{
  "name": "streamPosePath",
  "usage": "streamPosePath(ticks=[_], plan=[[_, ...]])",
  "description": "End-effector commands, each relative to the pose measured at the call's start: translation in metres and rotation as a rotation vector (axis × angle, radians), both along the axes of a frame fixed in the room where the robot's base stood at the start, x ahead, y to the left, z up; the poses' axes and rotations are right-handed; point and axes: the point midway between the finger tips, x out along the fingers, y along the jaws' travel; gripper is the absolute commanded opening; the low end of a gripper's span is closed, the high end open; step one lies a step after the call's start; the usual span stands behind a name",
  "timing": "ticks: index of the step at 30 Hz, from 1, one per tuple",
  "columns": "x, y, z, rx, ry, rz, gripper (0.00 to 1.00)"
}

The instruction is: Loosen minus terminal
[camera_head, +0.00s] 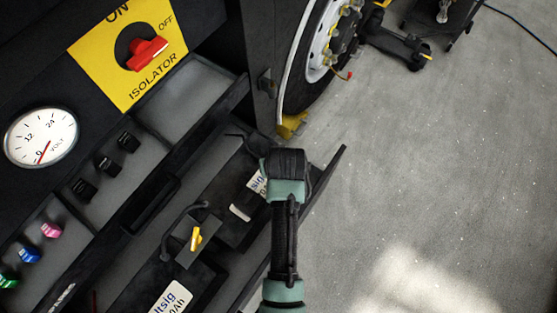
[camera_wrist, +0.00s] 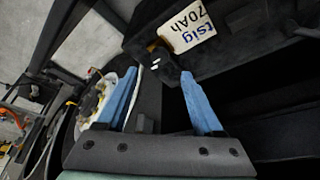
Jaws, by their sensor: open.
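Two dark batteries sit in the open tray in the head view. The near battery (camera_head: 172,297) has a white label, and the far battery (camera_head: 257,184) is partly covered by my arm. A battery with a "70Ah" label (camera_wrist: 190,28) shows at the top of the wrist view. A small black terminal clamp (camera_wrist: 167,70) stands at its edge, with a little yellow beside it. No minus mark is readable. My gripper (camera_wrist: 158,76) is open, its blue fingers apart, with the clamp beyond the gap between the tips. In the head view its fingers are hidden behind my wrist.
A yellow lever (camera_head: 195,238) stands on a dark block between the batteries. A red isolator switch (camera_head: 147,52) and a volt gauge (camera_head: 41,136) are on the left panel. A wheel (camera_head: 322,42) is behind. The grey floor at right is clear.

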Motion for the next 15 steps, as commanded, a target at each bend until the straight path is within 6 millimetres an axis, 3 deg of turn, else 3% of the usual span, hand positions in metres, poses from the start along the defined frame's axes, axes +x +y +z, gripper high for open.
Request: streamPosePath(ticks=[6,15], plan=[[-0.014,-0.003,0.035,0.0,-0.003,0.0,0.68],[-0.023,-0.005,0.056,-0.001,0.001,-0.001,0.68]])
